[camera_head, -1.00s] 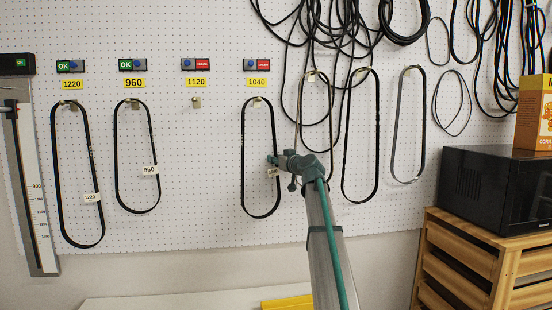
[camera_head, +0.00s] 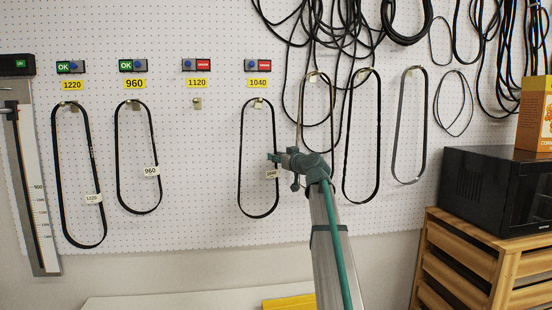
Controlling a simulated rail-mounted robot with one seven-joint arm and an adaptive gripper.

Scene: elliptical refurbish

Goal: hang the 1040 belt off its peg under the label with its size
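The yellow 1040 label (camera_head: 258,83) is on the white pegboard, with its peg (camera_head: 258,103) below it. A black belt (camera_head: 241,160) hangs from that peg as a long loop. A small white tag (camera_head: 271,174), too blurred to read surely, sits on its right side. My gripper (camera_head: 272,158) is at the right strand of this belt, just above the tag. Its fingers are small and point left; I cannot tell whether they touch or hold the belt.
Belts hang under the 1220 label (camera_head: 72,85) and the 960 label (camera_head: 132,83). The 1120 peg (camera_head: 197,103) is bare. More belts (camera_head: 362,135) hang close right of my arm. A microwave (camera_head: 492,190) stands on a wooden crate (camera_head: 470,262) at right.

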